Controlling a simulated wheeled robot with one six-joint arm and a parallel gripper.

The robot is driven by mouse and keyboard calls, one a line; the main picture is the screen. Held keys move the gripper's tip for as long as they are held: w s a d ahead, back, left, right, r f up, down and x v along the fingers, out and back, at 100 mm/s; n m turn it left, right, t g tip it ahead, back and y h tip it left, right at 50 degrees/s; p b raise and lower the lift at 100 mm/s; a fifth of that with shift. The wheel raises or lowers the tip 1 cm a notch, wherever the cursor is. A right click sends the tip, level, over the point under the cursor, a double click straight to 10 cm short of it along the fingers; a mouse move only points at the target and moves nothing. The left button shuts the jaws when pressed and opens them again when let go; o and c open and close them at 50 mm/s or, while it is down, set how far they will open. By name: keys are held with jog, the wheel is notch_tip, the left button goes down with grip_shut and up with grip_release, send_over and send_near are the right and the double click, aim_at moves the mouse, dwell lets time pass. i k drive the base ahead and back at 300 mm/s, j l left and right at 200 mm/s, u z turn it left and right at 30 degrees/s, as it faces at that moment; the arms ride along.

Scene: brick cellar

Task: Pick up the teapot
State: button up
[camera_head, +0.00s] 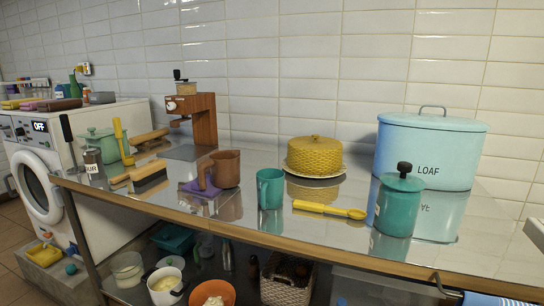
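No thing shows clearly as a teapot. A green lidded pot (101,141) stands at the left end of the steel-topped table, partly hidden behind a yellow upright tool (119,138) and a small jar (95,167); I cannot tell whether it has a spout. A brown jug (226,168) with a handle on its left side stands upright left of the middle. A teal lidded pot (398,207) with a black knob stands at the right; no spout shows on it. My gripper is not in view.
On the table (320,239) are a teal mug (270,188), a yellow scoop (330,209), a yellow woven-look dome (315,157), a blue LOAF bin (429,150), a brush (148,179) and a wooden grinder (200,118). A washing machine (35,180) stands left.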

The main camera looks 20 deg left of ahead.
aim_at(224, 165)
jog(key=j+z, duration=0.2)
jog(key=j, duration=0.4)
jog(key=j+z, duration=0.25)
jog(key=j, duration=0.35)
jog(key=k+j+z, duration=0.2)
jog(key=j, duration=0.35)
jog(key=j+z, duration=0.25)
jog(key=j, duration=0.35)
jog(key=k+j, duration=0.1)
jog(key=j, duration=0.3)
jog(key=k+j, duration=0.1)
jog(key=j, duration=0.3)
jog(key=k+j, duration=0.1)
jog(key=j, duration=0.3)
jog(key=k+j, duration=0.15)
jog(key=j, duration=0.25)
jog(key=k+j, duration=0.1)
jog(key=j, duration=0.3)
jog(key=k+j, duration=0.1)
jog(key=j, duration=0.3)
jog(key=k+j+z, duration=0.1)
jog(key=j, duration=0.3)
